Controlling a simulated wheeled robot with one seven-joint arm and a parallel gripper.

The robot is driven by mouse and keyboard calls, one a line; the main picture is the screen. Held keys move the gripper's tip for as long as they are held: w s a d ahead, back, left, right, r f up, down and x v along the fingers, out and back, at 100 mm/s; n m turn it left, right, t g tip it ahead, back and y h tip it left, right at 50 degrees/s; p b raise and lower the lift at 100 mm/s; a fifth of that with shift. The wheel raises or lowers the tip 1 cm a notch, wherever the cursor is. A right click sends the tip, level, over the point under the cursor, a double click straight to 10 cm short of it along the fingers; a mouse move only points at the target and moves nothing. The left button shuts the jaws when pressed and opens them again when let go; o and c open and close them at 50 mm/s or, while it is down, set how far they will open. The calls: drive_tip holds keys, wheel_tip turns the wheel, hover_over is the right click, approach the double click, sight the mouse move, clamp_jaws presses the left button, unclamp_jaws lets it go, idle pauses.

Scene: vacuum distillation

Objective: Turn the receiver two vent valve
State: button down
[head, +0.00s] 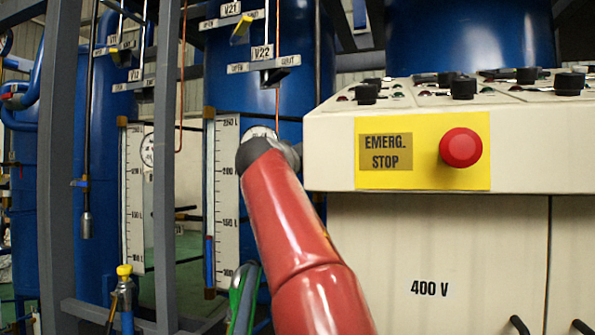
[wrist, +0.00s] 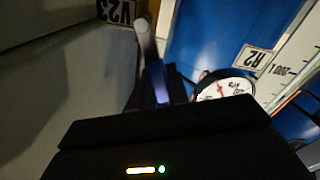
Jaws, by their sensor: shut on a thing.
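In the wrist view, my gripper (wrist: 158,92) is dark, with its fingers shut around the end of a thin grey-blue valve handle (wrist: 156,74). The handle runs up to a pale grey stem or pipe (wrist: 145,38). A tag reading V23 (wrist: 117,11) hangs upside down just left of it. Which part the fingers grip is dim and partly hidden by the gripper body. The blue receiver (wrist: 215,35) with an R2 label (wrist: 255,58) stands to the right. In the head view my red arm hides the gripper and the valve.
A round gauge (wrist: 225,88) sits close right of my gripper. In the head view, the control cabinet (head: 425,245) with a red emergency stop button (head: 461,147) stands right beside my arm. Valves labelled V21 (head: 230,8) and V22 (head: 262,52) and grey frame posts (head: 165,170) are to the left.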

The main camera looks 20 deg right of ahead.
drive_tip(key=shift+s+d+m, duration=0.1)
drive_tip(key=shift+d+m, duration=0.05)
drive_tip(key=shift+m, duration=0.25)
drive_tip(key=c, duration=1.4)
unclamp_jaws()
drive_tip(key=shift+o, duration=0.2)
drive_tip(key=b+v, duration=0.2)
drive_tip(key=v, duration=0.6)
drive_tip(key=shift+b, duration=0.4)
